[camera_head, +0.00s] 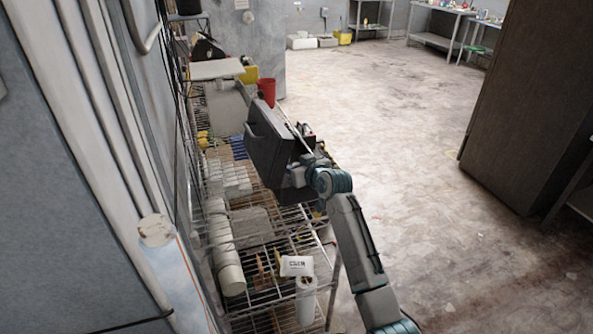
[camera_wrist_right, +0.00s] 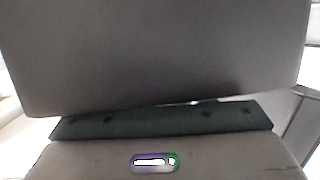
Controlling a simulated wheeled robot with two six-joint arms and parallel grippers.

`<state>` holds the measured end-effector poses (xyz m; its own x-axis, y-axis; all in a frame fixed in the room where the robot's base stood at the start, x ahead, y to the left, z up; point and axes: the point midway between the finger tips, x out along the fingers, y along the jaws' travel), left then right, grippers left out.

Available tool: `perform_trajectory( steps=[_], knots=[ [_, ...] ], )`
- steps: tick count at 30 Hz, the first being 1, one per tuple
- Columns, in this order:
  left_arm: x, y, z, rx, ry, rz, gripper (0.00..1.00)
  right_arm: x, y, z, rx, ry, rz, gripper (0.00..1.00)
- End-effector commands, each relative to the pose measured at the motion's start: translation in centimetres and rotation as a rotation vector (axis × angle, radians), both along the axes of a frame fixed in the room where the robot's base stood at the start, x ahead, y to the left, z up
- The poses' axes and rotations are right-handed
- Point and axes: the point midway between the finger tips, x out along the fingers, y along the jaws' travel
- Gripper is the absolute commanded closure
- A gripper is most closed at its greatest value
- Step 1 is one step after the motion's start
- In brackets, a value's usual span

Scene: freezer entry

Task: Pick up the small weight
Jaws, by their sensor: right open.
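I cannot pick out a small weight for certain in either view. In the head view my right arm reaches up from the lower right, and my right gripper (camera_head: 302,166) is over the wire shelf, close against a dark grey box-like thing (camera_head: 268,146). The gripper is open; its fingertips are partly hidden, and I cannot tell whether it touches the box. In the right wrist view a large plain grey surface (camera_wrist_right: 160,55) fills the upper part, very near the camera, and hides what lies beyond. My left gripper is in neither view.
The wire shelf (camera_head: 262,297) along the left wall holds a white labelled pack (camera_head: 297,266), a white roll (camera_head: 306,300), a long pale cylinder (camera_head: 226,258) and a red cup (camera_head: 267,92). A brown cabinet (camera_head: 530,100) stands right. The floor (camera_head: 400,130) between is clear.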

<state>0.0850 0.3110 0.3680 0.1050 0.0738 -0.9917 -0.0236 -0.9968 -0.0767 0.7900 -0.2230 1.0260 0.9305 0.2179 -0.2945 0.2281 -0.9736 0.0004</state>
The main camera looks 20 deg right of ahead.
Motion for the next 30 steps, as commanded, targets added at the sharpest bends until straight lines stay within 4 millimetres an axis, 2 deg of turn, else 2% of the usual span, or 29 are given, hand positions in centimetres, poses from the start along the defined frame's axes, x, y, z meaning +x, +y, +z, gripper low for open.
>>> perform_trajectory(
  steps=[4, 12, 14, 20, 30],
  knots=[
    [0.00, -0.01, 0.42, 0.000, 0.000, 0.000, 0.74, 1.18, 0.32, -0.35, 0.000, 0.000, 0.001, 0.51],
    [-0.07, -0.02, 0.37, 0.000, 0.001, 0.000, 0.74, 1.35, 0.35, -0.56, 0.000, 0.001, 0.001, 0.51],
    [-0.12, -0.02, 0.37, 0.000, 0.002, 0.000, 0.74, 1.35, 0.35, -0.56, 0.000, 0.001, 0.001, 0.61],
    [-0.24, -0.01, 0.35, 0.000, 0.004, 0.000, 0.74, 1.34, 0.33, -0.55, 0.000, 0.001, 0.000, 1.00],
    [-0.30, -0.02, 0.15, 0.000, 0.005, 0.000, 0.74, 1.36, 0.33, -0.35, 0.000, -0.002, 0.000, 1.00]
  ],
)
